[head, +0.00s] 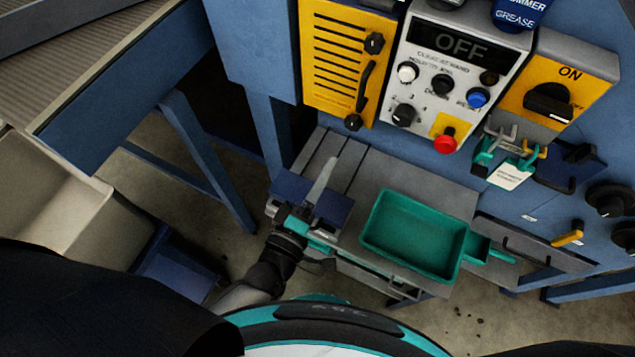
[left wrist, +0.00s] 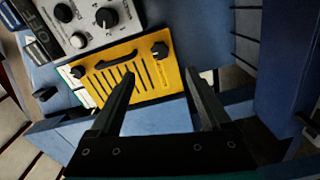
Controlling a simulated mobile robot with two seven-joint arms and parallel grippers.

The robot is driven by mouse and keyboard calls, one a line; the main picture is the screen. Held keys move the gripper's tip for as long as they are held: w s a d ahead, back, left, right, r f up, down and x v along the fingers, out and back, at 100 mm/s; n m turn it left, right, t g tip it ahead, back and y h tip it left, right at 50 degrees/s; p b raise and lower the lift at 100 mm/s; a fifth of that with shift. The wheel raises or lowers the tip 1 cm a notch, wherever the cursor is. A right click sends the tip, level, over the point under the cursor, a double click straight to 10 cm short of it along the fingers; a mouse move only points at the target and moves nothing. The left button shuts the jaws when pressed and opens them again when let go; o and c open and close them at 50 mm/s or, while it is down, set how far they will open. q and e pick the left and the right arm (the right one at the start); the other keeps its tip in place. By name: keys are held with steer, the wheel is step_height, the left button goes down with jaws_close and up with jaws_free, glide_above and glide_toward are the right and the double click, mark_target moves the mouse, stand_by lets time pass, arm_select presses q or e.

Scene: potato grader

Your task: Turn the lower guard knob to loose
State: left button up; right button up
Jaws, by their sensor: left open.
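The yellow slotted guard (head: 338,58) is on the blue machine front, with a black handle along its right side. The lower guard knob (head: 353,121) is black, at the guard's bottom right corner; the upper knob (head: 374,43) is at the top right. In the left wrist view the lower knob (left wrist: 159,50) shows beyond and between my open fingers. My left gripper (head: 325,175) is open and empty, below the guard and apart from the knob; the guard's knob setting is too small to read. My right gripper is not in view.
A control panel (head: 462,45) reading OFF, with several knobs and a red button, is right of the guard. A teal tray (head: 415,232) lies on the grey bench right of my left gripper. A conveyor (head: 120,50) stands at the left.

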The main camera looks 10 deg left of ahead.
arm_select(q)
steer(key=shift+v, duration=1.15)
